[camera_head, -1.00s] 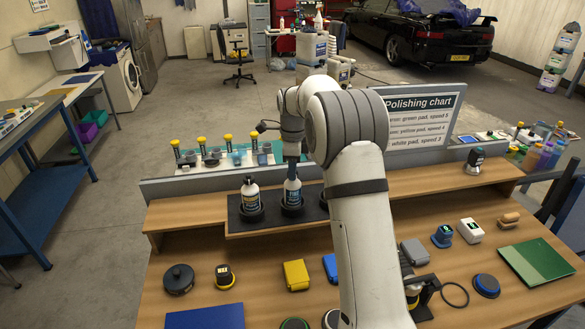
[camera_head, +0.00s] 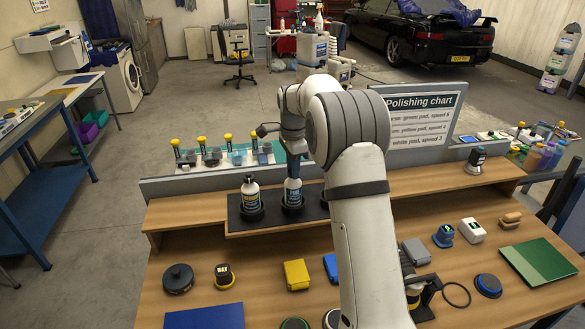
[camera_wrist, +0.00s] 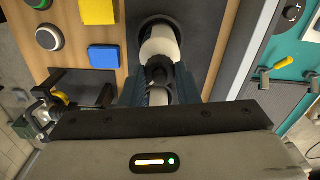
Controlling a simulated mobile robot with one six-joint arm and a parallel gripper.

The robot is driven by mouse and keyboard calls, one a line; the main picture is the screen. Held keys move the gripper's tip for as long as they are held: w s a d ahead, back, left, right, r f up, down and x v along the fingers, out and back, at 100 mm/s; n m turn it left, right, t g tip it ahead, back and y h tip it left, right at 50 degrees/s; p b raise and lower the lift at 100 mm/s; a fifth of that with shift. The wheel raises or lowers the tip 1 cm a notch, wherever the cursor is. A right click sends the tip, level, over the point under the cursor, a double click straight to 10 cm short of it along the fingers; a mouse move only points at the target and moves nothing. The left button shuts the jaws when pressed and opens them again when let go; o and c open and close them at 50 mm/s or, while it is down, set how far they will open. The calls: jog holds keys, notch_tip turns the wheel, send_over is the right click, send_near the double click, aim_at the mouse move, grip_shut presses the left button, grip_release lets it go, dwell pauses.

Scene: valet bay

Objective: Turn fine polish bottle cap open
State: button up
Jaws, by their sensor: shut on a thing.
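The fine polish bottle (camera_head: 292,191) is white with a dark blue label and stands upright in a black ring holder on the shelf. My gripper (camera_head: 293,163) is above it, pointing down, with its fingers at the bottle's cap. In the wrist view my gripper (camera_wrist: 158,88) is shut on the dark, ribbed cap (camera_wrist: 157,73), with the white bottle (camera_wrist: 160,45) showing past it. I cannot tell how far the cap is turned. A second white bottle (camera_head: 251,192) with a black cap stands in the holder to the left.
The holder tray (camera_head: 270,222) sits on the wooden shelf; my arm hides its right end. Yellow-capped items (camera_head: 202,140) stand behind the shelf. A yellow block (camera_head: 296,274), a dark round pad (camera_head: 178,278) and a blue mat (camera_head: 205,317) lie on the bench in front.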

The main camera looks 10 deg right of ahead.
jog(key=shift+n, duration=0.6)
jog(key=o, duration=1)
notch_tip(320, 180, up, 8)
jog(key=shift+f+b, duration=0.2)
jog(key=shift+b, duration=0.75)
jog(key=shift+r, duration=0.1)
